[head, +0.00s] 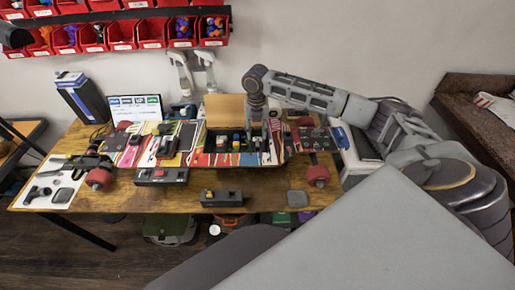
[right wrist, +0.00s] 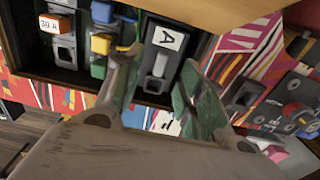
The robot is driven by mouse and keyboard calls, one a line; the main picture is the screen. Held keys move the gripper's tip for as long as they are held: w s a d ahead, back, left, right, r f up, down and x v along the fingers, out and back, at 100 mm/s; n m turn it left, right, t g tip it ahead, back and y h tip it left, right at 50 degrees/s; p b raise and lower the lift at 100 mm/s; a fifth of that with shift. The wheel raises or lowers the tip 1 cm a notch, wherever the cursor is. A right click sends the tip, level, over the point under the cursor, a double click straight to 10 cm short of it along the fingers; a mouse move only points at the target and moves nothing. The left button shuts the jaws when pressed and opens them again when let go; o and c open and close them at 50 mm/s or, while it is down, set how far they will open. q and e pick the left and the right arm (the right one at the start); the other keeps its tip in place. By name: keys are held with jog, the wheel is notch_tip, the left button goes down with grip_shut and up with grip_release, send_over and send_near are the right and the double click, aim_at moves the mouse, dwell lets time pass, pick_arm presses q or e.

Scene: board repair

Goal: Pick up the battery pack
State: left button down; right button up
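An open black compartment (right wrist: 25,62) in the colourful striped board holds several modules; it also shows in the head view under my right gripper (head: 257,128). In the right wrist view my right gripper (right wrist: 160,78) is open, its fingers reaching down over the compartment. A dark module with a white label (right wrist: 166,40) shows between the fingers, with no clear contact. Beside it are a green module with a yellow part (right wrist: 101,43) and one labelled "30 A" (right wrist: 57,24). I cannot tell for certain which is the battery pack. My left gripper is not in view.
Two loose dark units lie at the table's front, one with a red part (head: 161,176), one with a yellow part (head: 221,198). A raised tan lid (head: 224,106) stands behind the compartment. Tools lie on a white mat (head: 45,196) at left. Red wheels (head: 317,176) flank the board.

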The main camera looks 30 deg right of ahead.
aim_at(257, 141)
jog(key=shift+f, duration=0.1)
jog(key=shift+s+f, duration=0.2)
jog(key=shift+f, duration=2.3)
jog(key=shift+c, duration=0.3)
grip_shut()
